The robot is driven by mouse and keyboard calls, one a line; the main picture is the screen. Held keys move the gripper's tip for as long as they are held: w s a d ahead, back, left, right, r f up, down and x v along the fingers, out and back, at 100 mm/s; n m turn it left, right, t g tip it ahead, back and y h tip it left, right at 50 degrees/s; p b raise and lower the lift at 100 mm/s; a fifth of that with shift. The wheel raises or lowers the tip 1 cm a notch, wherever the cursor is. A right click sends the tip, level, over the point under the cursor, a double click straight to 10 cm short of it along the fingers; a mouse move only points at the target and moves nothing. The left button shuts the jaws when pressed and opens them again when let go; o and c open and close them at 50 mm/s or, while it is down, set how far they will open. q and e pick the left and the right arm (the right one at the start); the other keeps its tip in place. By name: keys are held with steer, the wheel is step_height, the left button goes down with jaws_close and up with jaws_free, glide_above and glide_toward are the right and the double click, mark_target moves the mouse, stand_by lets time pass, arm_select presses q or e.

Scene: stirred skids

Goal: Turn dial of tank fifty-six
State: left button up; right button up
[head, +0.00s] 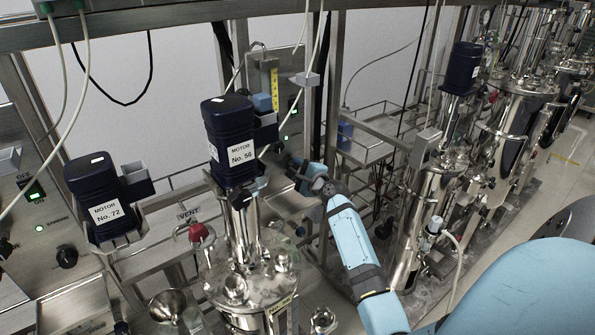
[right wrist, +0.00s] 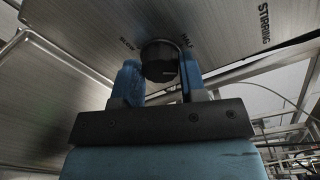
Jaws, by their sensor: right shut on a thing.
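The tank with the dark blue motor (head: 228,125) labelled "MOTOR No. 56" stands left of centre in the head view. My right gripper (head: 298,172) reaches in from the right, just beside that motor, at the panel behind it. In the right wrist view, the black round dial (right wrist: 159,60) sits on a brushed metal panel (right wrist: 215,30) marked "STIRRING" and "HALF". The two blue fingers of my right gripper (right wrist: 160,78) are shut on the dial, one on each side. The dial is hidden in the head view. My left gripper is out of view.
Another motor (head: 95,195), labelled "No. 72", stands at the left. A red-topped vent valve (head: 199,232) is near tank fifty-six. Steel tanks (head: 425,205) stand on the right. Cables hang from the overhead rail (head: 190,12). Space around the gripper is tight.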

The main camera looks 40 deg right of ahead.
steer(key=n, duration=0.3)
steer(key=shift+r+n, duration=0.1)
steer(key=shift+n, duration=0.2)
steer(key=shift+n+h+b, duration=0.3)
steer(key=shift+n, duration=1.3)
steer(key=o, duration=0.9)
steer(key=shift+w, duration=0.1)
steer(key=s, duration=0.4)
steer(key=s+a+b, duration=0.1)
steer(key=s, duration=0.4)
steer(key=s+a, duration=0.1)
steer(key=s, duration=0.3)
steer(key=shift+s+r+b, duration=0.2)
steer(key=shift+s+b, duration=0.1)
steer(key=shift+s, duration=0.1)
